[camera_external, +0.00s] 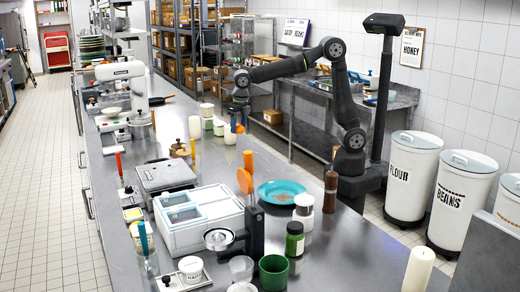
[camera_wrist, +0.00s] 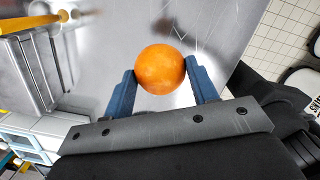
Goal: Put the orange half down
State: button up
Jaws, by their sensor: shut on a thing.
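The orange half (camera_wrist: 161,69) shows in the wrist view as a round orange shape, with its peel side toward the camera. My gripper (camera_wrist: 161,78) has its two blue fingers on either side of it and is shut on it. In the external view my gripper (camera_external: 237,120) hangs over the far middle of the steel counter, fingers down. The orange half is small and mostly hidden there, and I cannot tell how high above the counter it is.
A teal plate (camera_external: 280,188) lies nearer on the steel counter (camera_external: 345,250). A white container (camera_external: 198,220), a green jar (camera_external: 294,241) and a brown bottle (camera_external: 330,190) stand nearer.

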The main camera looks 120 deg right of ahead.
jog(key=w+a+n, duration=0.3)
jog(key=a, duration=1.3)
jog(key=w+a+n, duration=0.2)
jog(key=a+n, duration=0.1)
jog(key=a, duration=1.3)
jog(key=n+y, duration=0.1)
jog(key=n, duration=0.5)
send_over(353, 230)
jog(key=shift+t, duration=0.4)
jog(key=f, duration=1.1)
jog(key=shift+s+a+f, duration=0.1)
jog(key=shift+s+f, duration=0.15)
jog(key=shift+f, duration=2.2)
